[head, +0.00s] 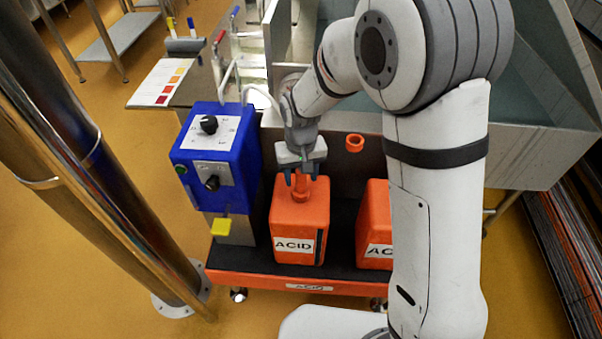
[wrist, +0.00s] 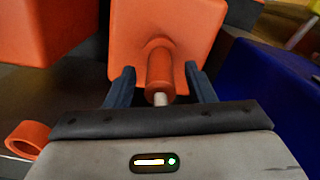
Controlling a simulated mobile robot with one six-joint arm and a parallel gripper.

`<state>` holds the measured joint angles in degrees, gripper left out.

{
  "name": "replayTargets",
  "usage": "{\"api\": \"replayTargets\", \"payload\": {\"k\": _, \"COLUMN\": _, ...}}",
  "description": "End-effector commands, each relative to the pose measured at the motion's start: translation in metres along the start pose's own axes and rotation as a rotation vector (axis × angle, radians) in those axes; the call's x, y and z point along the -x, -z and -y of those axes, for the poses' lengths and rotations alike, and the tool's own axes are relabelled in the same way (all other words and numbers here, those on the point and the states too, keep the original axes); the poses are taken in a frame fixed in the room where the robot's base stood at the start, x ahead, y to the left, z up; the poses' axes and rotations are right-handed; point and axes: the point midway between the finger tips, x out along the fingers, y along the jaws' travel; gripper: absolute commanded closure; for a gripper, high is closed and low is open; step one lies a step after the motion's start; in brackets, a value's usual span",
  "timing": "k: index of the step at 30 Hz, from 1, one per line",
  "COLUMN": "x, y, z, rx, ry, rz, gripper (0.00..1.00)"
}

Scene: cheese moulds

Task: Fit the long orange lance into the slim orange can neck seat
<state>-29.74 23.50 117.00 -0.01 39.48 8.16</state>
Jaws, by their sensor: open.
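The orange can (head: 299,222) labelled ACID stands upright on the cart in the head view. It also shows beyond my fingers in the wrist view (wrist: 128,30). An orange cylindrical piece (wrist: 160,68), apparently the head of the lance, stands at the can's neck with a pale rod end towards me. The long shaft does not show, and the neck seat is hidden behind this piece. My gripper (head: 301,177) is right above the can. Its fingers (wrist: 160,84) are open on either side of the orange piece, with gaps showing in the wrist view.
A second orange can (head: 374,225) stands to the right, partly behind my arm. An orange ring (head: 354,142) sits behind the cans. A blue control box (head: 215,150) with knobs is at left, above a yellow piece (head: 221,227). A steel post (head: 110,190) stands further left.

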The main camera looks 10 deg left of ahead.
Motion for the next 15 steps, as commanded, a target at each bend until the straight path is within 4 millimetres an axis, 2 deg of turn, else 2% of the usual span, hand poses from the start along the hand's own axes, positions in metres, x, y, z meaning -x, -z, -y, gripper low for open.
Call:
{"api": "replayTargets", "payload": {"k": 5, "x": 0.011, "y": 0.000, "z": 0.000, "rx": 0.000, "ry": 0.000, "rz": -0.002, "gripper": 0.51}}
{"api": "replayTargets", "payload": {"k": 15, "x": 0.066, "y": 0.001, "z": 0.000, "rx": 0.000, "ry": 0.000, "rz": -0.002, "gripper": 0.51}}
